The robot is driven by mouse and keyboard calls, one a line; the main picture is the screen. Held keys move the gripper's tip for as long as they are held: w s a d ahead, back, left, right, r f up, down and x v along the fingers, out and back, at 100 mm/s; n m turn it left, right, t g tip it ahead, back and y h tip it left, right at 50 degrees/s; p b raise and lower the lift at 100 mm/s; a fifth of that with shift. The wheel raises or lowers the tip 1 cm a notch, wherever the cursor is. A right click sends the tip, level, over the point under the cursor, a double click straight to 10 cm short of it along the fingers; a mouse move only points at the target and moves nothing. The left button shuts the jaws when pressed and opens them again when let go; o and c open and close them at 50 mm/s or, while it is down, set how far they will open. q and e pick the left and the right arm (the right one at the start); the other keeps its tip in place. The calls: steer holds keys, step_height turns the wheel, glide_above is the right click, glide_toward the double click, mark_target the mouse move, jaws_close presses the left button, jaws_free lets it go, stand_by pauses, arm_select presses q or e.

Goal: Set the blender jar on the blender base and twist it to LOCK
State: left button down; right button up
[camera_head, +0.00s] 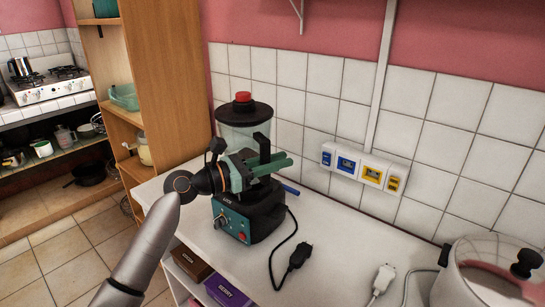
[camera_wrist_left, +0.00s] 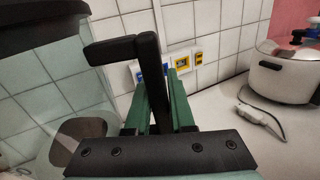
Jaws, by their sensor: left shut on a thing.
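The blender jar (camera_head: 236,138) is clear, with a black lid and a red cap, and stands upright directly above the blender base (camera_head: 236,222). The base is black with a teal front, a red knob and lettering near its top. My left gripper (camera_head: 284,164) is shut on the jar's black handle (camera_wrist_left: 148,62). In the left wrist view its green fingers (camera_wrist_left: 160,88) lie on either side of the handle. The gripper hides the joint between jar and base, so I cannot tell whether the jar is seated or turned to LOCK.
A black cord and plug (camera_head: 299,256) lie on the white counter (camera_head: 345,240) right of the base. A pot (camera_head: 480,275) stands at the far right beside a white plug (camera_head: 383,279). Wall sockets (camera_head: 360,168) are behind. A wooden shelf (camera_head: 168,75) stands left.

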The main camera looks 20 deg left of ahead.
arm_select(q)
steer(key=shift+w+d+r+n+t+y+p, duration=0.1)
steer(key=shift+w+d+n+t+y+p, duration=0.1)
steer(key=shift+w+n+t+y+p, duration=0.8)
steer(key=shift+w+d+f+n+t+y+p, duration=0.15)
steer(key=shift+w+n+t+y+p, duration=0.25)
steer(key=shift+w+n+y+p, duration=0.7)
steer(key=shift+w+d+r+n+t+y+p, duration=0.15)
steer(key=shift+w+d+n+t+y+p, duration=0.35)
steer(key=shift+y+p, duration=1)
steer(key=shift+s+a, duration=0.1)
steer(key=shift+a, duration=0.15)
steer(key=c, duration=0.7)
jaws_free()
